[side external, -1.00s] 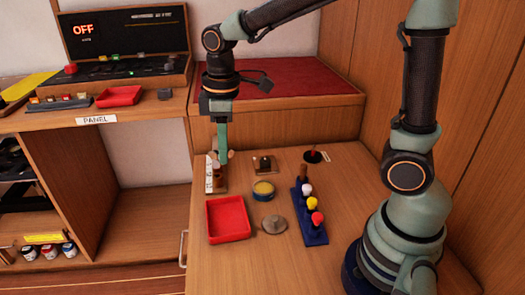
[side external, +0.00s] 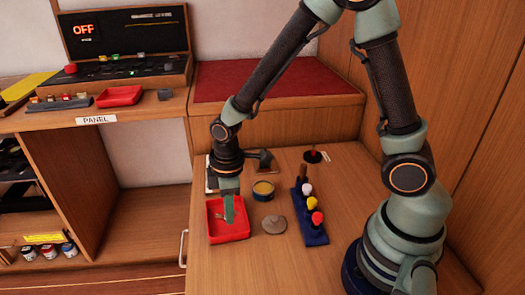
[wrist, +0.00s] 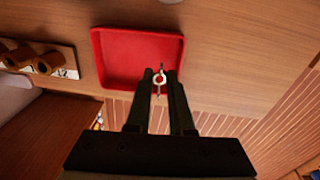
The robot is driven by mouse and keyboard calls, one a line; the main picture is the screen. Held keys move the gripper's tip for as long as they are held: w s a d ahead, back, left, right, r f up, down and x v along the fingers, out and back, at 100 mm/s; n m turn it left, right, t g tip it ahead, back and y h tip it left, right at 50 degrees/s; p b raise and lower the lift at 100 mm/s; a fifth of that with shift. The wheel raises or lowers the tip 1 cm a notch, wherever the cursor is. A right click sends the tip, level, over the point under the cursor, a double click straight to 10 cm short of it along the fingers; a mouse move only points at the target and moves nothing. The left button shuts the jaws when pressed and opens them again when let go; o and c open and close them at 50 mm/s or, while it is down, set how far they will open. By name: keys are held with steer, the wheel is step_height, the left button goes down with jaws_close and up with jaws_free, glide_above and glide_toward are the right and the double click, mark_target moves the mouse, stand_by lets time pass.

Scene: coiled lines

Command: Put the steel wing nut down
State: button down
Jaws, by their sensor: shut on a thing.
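The steel wing nut (wrist: 159,79) is a small grey piece with a pale ring at its middle, between my fingertips in the wrist view. My gripper (wrist: 160,76) is shut on it. In the side view my gripper (side external: 229,222) points down over the red tray (side external: 213,236), and the wing nut is too small to make out clearly there. The tray also shows in the wrist view (wrist: 112,62), with the wing nut in front of its floor near one edge. I cannot tell whether the nut touches the tray.
A round yellow-topped tin (side external: 263,190) and a grey lid (side external: 274,224) stand to the right of the tray. A blue rack (side external: 313,228) with several coloured knobs stands farther right. The table in front of the tray is clear.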

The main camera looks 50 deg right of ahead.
mark_target(231, 232)
steer(key=shift+f, duration=2.15)
steer(key=shift+f, duration=0.1)
steer(key=c, duration=1.1)
jaws_free()
steer(key=r, duration=1.2)
steer(key=shift+s+d+r, duration=0.15)
steer(key=shift+s+d, duration=0.1)
steer(key=shift+d, duration=0.05)
steer(key=shift+s+d+r+m+t, duration=0.9)
steer(key=shift+d+r+m, duration=0.4)
steer(key=shift+r+m, duration=0.55)
steer(key=shift+s+d+r+m+t, duration=0.85)
steer(key=shift+d+r+m, duration=0.55)
steer(key=shift+r, duration=0.8)
steer(key=shift+s+d+r+m+t, duration=0.85)
steer(key=shift+d+r+m, duration=0.4)
steer(key=shift+r+m, duration=0.6)
